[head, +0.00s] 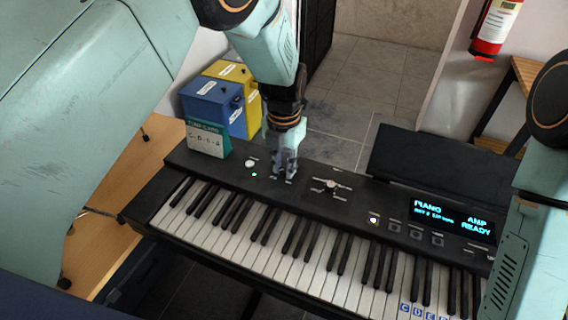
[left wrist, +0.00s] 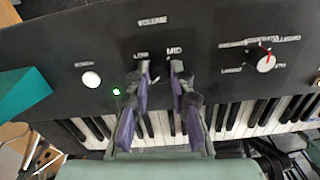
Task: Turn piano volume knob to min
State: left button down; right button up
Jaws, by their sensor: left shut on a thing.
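The black piano (head: 350,208) stands with its control panel along the far side of the keys. My left gripper (head: 284,174) points down onto the panel; in the left wrist view its fingertips (left wrist: 162,74) are below the VOLUME label, near the small LOW and MID labels. The fingers are shut on the volume knob, which they hide, so its pointer cannot be read. My right gripper is out of view; only its arm shows at the right.
A white power button (left wrist: 91,80) with a green light is left of the volume spot. Another white dial (left wrist: 266,61) with a red mark is to its right. A lit display (head: 452,219) is farther right.

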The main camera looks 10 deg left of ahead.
aim_at(284, 169)
pick_arm(q)
jog(key=shift+w+r, duration=0.15)
jog(key=c, duration=1.2)
grip_release()
notch_tip(284, 169, up, 12)
jog(key=shift+f, duration=0.1)
